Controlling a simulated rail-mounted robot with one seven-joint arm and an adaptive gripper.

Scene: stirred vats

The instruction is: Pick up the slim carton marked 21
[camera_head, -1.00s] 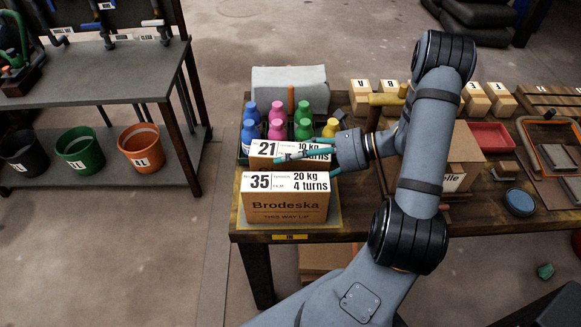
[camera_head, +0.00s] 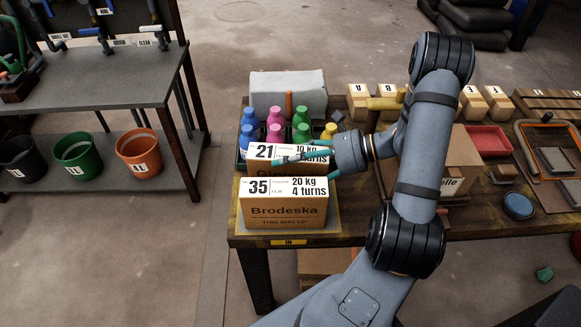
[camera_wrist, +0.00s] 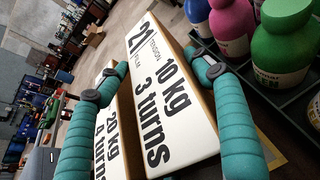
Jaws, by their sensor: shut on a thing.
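The slim carton marked 21 (camera_head: 262,153) stands upright just behind the wider carton marked 35 (camera_head: 258,187). Its white top reads 10 kg; the wrist view shows "3 turns" on the same top (camera_wrist: 165,90). My gripper (camera_head: 303,154) reaches in from the right, and its teal fingers are shut on carton 21, one on each long side. In the wrist view, the left finger of my gripper (camera_wrist: 150,110) lies between the two cartons and the right finger lies on the bottle side. Most of carton 21's front is hidden by carton 35. I cannot tell any lift.
Blue, pink, green and yellow bottles (camera_head: 275,133) stand in a dark tray close behind carton 21. A cardboard box (camera_head: 450,165) stands right of it, behind my arm. A red tray (camera_head: 488,139) and lettered blocks (camera_head: 387,95) lie farther right. Clear floor lies left of the table.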

